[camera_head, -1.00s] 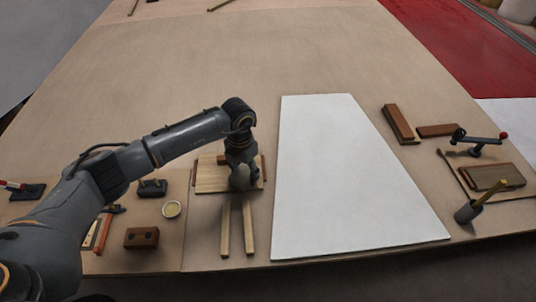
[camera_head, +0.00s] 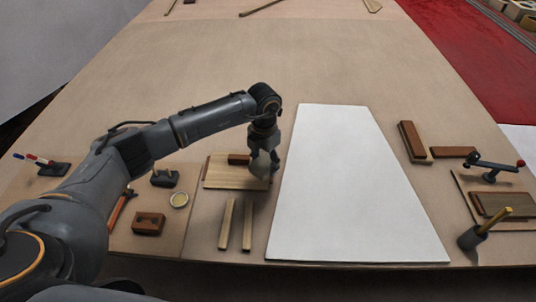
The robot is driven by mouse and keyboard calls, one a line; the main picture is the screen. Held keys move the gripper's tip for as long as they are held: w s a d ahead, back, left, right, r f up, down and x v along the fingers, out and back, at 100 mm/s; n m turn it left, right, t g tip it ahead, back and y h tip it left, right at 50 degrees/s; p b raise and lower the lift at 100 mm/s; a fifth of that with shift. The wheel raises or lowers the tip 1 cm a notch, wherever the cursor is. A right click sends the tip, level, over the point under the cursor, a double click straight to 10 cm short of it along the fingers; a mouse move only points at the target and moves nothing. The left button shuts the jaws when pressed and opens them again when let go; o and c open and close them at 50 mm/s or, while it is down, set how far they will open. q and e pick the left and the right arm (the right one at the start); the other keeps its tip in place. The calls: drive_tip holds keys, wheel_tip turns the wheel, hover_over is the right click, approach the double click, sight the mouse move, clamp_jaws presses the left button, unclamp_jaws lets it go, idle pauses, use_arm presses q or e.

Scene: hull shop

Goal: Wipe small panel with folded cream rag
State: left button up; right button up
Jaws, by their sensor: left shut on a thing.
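The small panel (camera_head: 225,178) is a pale wooden board lying flat at the near middle of the bench, left of the white sheet. My left gripper (camera_head: 262,168) is over the panel's right end, pointing down. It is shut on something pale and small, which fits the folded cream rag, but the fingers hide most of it. I cannot tell whether it touches the panel. My right gripper does not show.
A brown block (camera_head: 238,159) stands at the panel's back edge. Two wood strips (camera_head: 236,225) lie in front of it. The large white sheet (camera_head: 350,195) lies close on the right.

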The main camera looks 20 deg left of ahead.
use_arm(q)
drive_tip(key=shift+d+r+p, duration=0.1)
drive_tip(key=shift+r+p, duration=0.45)
drive_tip(key=shift+r, duration=0.9)
